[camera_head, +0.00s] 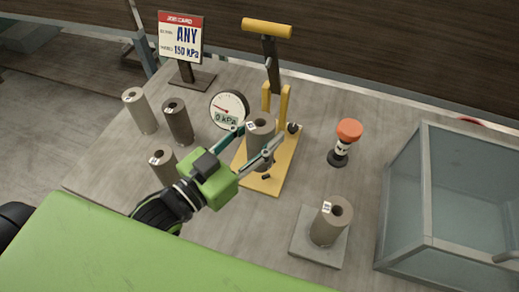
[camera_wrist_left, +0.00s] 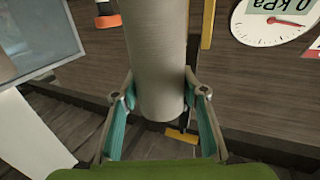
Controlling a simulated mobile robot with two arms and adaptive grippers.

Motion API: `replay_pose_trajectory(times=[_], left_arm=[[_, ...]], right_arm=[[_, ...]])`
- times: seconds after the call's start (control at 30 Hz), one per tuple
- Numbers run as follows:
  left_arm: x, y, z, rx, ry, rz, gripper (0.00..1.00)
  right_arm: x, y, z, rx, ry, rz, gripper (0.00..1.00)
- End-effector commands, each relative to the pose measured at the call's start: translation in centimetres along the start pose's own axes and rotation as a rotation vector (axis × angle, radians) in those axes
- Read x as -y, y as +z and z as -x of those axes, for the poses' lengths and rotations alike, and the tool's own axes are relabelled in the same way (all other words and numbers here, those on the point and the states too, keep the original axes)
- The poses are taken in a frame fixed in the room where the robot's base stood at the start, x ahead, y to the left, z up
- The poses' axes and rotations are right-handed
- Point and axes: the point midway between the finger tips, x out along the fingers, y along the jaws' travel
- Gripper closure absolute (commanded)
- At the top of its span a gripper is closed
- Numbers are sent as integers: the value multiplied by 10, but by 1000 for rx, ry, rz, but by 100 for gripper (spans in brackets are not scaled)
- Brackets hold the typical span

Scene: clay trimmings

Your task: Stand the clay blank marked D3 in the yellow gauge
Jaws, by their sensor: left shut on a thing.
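The yellow gauge (camera_head: 285,165) has a flat base, two upright posts and a lever with a yellow handle (camera_head: 267,28) raised above it. My left gripper (camera_head: 258,138) is shut on a grey-brown hollow clay blank (camera_head: 261,131), held upright over the gauge base in front of the posts. The blank bears a small white tag, too small to read. In the left wrist view the held blank (camera_wrist_left: 157,55) fills the space between the fingers. I cannot tell whether its foot touches the base. The right gripper is not in view.
Three other blanks stand at left: a light one (camera_head: 140,112), a dark one (camera_head: 178,123) and one (camera_head: 160,166) partly behind my gripper. Another (camera_head: 327,225) stands on a grey pad. A dial (camera_head: 229,108) reads 0 kPa. A red-topped button (camera_head: 348,132), glass box (camera_head: 450,200) and card (camera_head: 181,37) stand around.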

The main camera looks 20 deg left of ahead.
Motion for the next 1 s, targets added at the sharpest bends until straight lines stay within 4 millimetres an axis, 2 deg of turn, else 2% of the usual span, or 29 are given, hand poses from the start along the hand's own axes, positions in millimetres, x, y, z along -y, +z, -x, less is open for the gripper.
replay_pose_trajectory(times=[0.03,0.17,0.43,0.63,1.0], left_arm=[[3,9,-3,-9,1,-5,99],[15,26,-15,-6,-1,-5,99],[25,40,-26,-6,0,-2,99],[27,66,-27,-4,-1,0,99],[26,73,-27,-7,0,-2,99]], right_arm=[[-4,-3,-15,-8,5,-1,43],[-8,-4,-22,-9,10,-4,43],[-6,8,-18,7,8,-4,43],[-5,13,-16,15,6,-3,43],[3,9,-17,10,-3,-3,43]])
